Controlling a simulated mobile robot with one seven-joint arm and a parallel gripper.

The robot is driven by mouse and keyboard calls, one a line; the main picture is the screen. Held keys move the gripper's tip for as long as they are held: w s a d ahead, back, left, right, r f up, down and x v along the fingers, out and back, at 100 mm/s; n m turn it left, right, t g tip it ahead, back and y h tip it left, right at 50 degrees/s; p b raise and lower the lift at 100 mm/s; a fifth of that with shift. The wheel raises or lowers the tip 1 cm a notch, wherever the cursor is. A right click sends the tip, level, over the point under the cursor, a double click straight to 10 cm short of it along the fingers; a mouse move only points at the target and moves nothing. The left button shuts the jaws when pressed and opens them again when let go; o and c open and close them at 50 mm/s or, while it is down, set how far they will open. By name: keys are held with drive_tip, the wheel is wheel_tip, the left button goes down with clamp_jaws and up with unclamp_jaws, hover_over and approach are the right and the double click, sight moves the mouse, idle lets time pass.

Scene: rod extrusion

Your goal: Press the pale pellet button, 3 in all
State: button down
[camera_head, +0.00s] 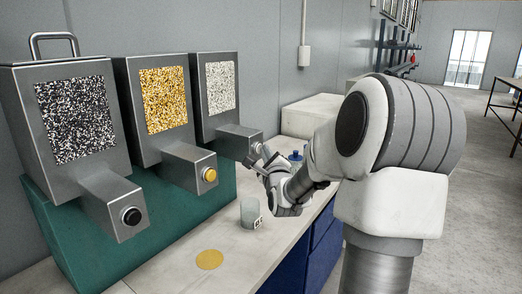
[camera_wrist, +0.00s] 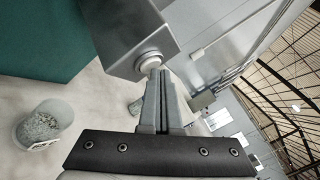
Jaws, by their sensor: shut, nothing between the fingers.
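The pale pellet dispenser (camera_head: 221,88) is the rightmost of three grey hoppers, with a speckled pale window and a spout (camera_head: 235,141). Its pale round button (camera_wrist: 150,60) shows on the spout's end in the wrist view. My gripper (camera_wrist: 160,74) is shut and empty, its fingertips right at the button's lower edge. I cannot tell whether they press it. In the head view my gripper (camera_head: 259,155) is at the spout's end and largely covers the button. A clear cup (camera_head: 250,214) with a label stands on the counter; the wrist view shows greyish pellets in the cup (camera_wrist: 45,124).
A yellow-pellet dispenser (camera_head: 163,98) with a yellow button (camera_head: 209,174) and a dark-pellet dispenser (camera_head: 75,120) with a black button (camera_head: 131,215) stand left on a green base (camera_head: 58,235). A yellow disc (camera_head: 209,259) lies on the counter. Blue-lidded items (camera_head: 295,155) stand behind my gripper.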

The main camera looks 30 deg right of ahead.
drive_tip(key=shift+w+a, duration=0.1)
drive_tip(key=shift+w, duration=0.05)
idle(0.3)
drive_tip(key=shift+s+d, duration=0.35)
drive_tip(key=shift+s, duration=0.55)
drive_tip(key=s, duration=0.1)
drive_tip(key=s+d+p, duration=0.1)
drive_tip(key=s, duration=0.1)
drive_tip(key=s+d+p, duration=0.1)
drive_tip(key=shift+s, duration=0.35)
idle(0.5)
